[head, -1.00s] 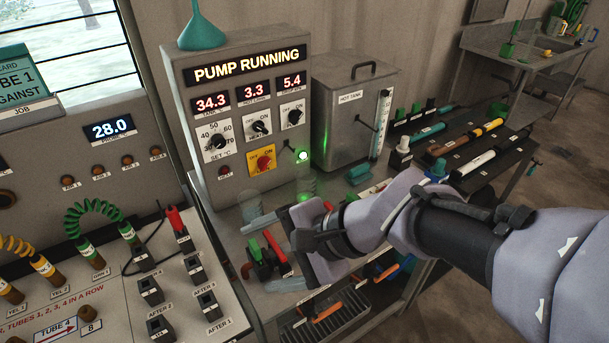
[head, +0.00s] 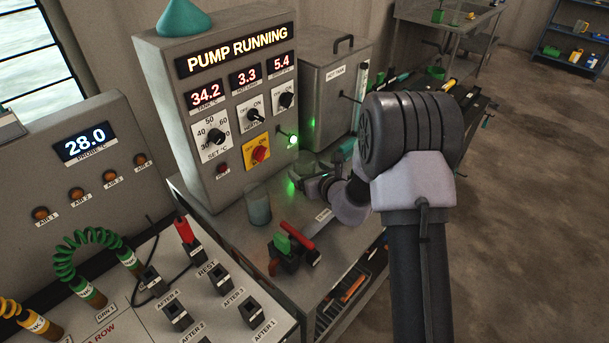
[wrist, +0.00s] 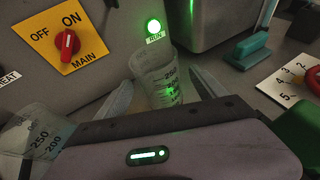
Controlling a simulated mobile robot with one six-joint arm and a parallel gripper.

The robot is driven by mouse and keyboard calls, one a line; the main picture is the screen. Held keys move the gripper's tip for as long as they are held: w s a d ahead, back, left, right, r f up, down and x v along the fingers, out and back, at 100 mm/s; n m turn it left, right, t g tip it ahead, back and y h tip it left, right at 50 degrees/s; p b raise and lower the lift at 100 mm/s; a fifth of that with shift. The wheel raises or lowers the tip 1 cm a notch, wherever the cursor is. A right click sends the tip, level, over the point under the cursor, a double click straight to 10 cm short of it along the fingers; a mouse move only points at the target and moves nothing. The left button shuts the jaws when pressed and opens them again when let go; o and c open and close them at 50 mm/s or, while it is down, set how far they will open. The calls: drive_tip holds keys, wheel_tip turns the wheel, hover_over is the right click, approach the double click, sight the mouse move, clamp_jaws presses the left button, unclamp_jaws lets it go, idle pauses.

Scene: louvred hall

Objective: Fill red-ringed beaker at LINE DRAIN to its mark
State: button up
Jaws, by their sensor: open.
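My gripper (head: 312,187) is low over the bench beside the pump panel, partly hidden by my own arm in the head view. In the wrist view, my gripper (wrist: 161,80) is open, with one pale finger on each side of a clear graduated beaker (wrist: 158,72). I cannot tell whether the fingers touch it. A second clear beaker (head: 259,206) stands nearer the bench's left side; it also shows at the lower left of the wrist view (wrist: 38,135) with 250 and 200 marks. I see no red ring on either beaker. I cannot make out a LINE DRAIN label.
The pump panel (head: 170,110) reads PUMP RUNNING, with a red MAIN knob (wrist: 67,42) and a lit green lamp (wrist: 153,27). The hot tank (head: 325,95) stands behind. A teal handle (wrist: 250,46) lies right.

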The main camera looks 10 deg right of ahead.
drive_tip(key=b+x, duration=0.1)
drive_tip(key=x, duration=0.5)
drive_tip(key=shift+w+a, duration=0.1)
drive_tip(key=shift+r, duration=0.1)
drive_tip(key=shift+c, duration=0.2)
drive_tip(key=c, duration=1.4)
